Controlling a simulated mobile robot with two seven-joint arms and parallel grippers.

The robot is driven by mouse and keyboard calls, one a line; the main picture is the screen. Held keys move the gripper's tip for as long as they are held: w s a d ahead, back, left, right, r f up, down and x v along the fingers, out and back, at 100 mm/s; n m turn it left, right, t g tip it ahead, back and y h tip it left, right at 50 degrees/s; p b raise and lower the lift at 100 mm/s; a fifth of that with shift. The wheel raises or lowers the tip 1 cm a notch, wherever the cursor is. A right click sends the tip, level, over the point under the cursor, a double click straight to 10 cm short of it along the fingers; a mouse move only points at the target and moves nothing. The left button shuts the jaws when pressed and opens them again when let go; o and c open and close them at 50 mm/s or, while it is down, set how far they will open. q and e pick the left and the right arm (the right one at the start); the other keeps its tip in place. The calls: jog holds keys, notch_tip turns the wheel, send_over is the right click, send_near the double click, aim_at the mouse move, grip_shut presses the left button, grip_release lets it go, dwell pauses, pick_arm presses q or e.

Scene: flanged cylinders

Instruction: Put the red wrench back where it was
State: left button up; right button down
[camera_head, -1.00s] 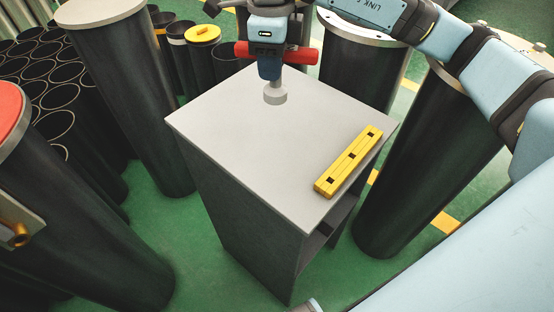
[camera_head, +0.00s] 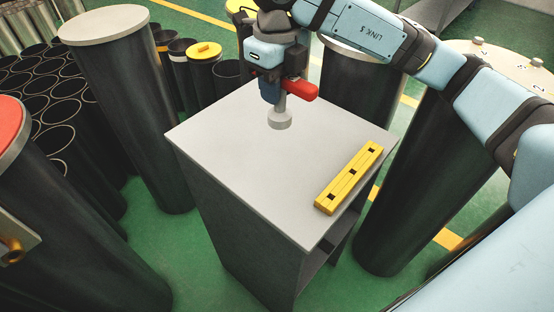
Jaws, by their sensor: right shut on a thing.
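The red wrench (camera_head: 302,91) has a red crossbar and a grey shaft with a round grey end pointing down. My right gripper (camera_head: 271,92), coming in from the upper right, is shut on it and covers part of the crossbar. The grey end hangs over the far part of the grey cabinet top (camera_head: 240,150); I cannot tell exactly how high it is above the surface. My left gripper is not in view.
A yellow slotted bar (camera_head: 349,178) lies near the cabinet top's right edge. Tall dark flanged cylinders stand around the cabinet, such as the left one (camera_head: 130,110) and the right one (camera_head: 425,160). Several open black tubes (camera_head: 50,108) stand at left. The cabinet top's middle is clear.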

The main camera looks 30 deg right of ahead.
notch_tip(320, 180, down, 17)
jog(key=shift+r, duration=0.2)
jog(key=shift+f, duration=0.2)
jog(key=c, duration=0.9)
grip_release()
jog(key=shift+r+p, duration=0.3)
jog(key=shift+p, duration=0.05)
notch_tip(320, 180, up, 12)
jog(key=shift+w+r+b, duration=0.1)
jog(key=shift+w+b, duration=0.05)
jog(key=shift+b, duration=0.5)
jog(key=shift+r, duration=0.6)
